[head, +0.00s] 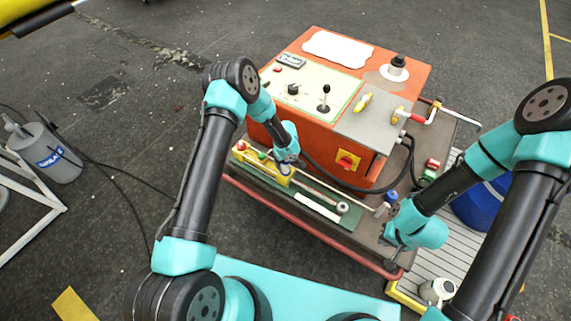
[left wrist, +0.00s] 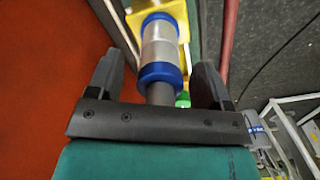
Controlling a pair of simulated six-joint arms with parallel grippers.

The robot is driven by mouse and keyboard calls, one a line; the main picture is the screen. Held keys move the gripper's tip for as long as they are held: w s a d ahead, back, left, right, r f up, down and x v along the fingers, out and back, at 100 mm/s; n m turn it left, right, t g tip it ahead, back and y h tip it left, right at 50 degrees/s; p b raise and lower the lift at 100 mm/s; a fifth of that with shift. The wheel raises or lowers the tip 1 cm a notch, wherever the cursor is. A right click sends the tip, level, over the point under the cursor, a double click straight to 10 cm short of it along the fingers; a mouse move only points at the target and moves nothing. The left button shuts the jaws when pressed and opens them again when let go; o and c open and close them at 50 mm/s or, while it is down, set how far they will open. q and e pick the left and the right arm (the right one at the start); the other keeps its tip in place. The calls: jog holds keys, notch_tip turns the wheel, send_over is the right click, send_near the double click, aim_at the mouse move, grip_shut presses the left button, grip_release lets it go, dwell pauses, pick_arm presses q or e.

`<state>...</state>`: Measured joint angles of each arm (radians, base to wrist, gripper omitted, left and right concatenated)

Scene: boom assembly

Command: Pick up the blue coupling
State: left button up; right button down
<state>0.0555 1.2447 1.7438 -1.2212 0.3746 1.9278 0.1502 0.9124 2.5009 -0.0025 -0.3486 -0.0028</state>
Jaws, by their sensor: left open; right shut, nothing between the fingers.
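A cylinder with blue ends and a clear, silvery middle, which looks like the blue coupling (left wrist: 160,52), shows in the left wrist view on a grey stem. My left gripper (left wrist: 162,82) is open, with one finger on each side of its near end; I cannot tell whether either touches it. In the head view my left gripper (head: 287,160) is low over the yellow holder (head: 258,163) at the front of the orange console, and a bit of blue (head: 284,169) shows below it. My right gripper (head: 386,212) is shut and empty near a small blue-topped part (head: 391,196).
The orange console (head: 372,98) with levers and knobs stands just behind my left gripper. A green tray (head: 312,205) with a rod and a white strip runs along its front. A red rail (head: 300,228) edges the bench. A white mug (head: 436,290) stands at lower right.

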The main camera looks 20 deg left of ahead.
pick_arm(q)
jog(key=shift+c, duration=0.3)
jog(key=c, duration=1.2)
jog(key=shift+r, duration=0.2)
jog(key=shift+r, duration=1.4)
jog(key=shift+s+r, duration=0.1)
jog(key=shift+r, duration=0.15)
jog(key=s+d, duration=0.1)
jog(key=s, duration=0.4)
jog(key=s+d+r, duration=0.1)
jog(key=s+d, duration=0.1)
jog(key=s, duration=0.3)
jog(key=s+d, duration=0.1)
jog(key=s, duration=0.4)
jog(key=shift+s+d+r, duration=0.1)
jog(key=shift+d+r, duration=0.1)
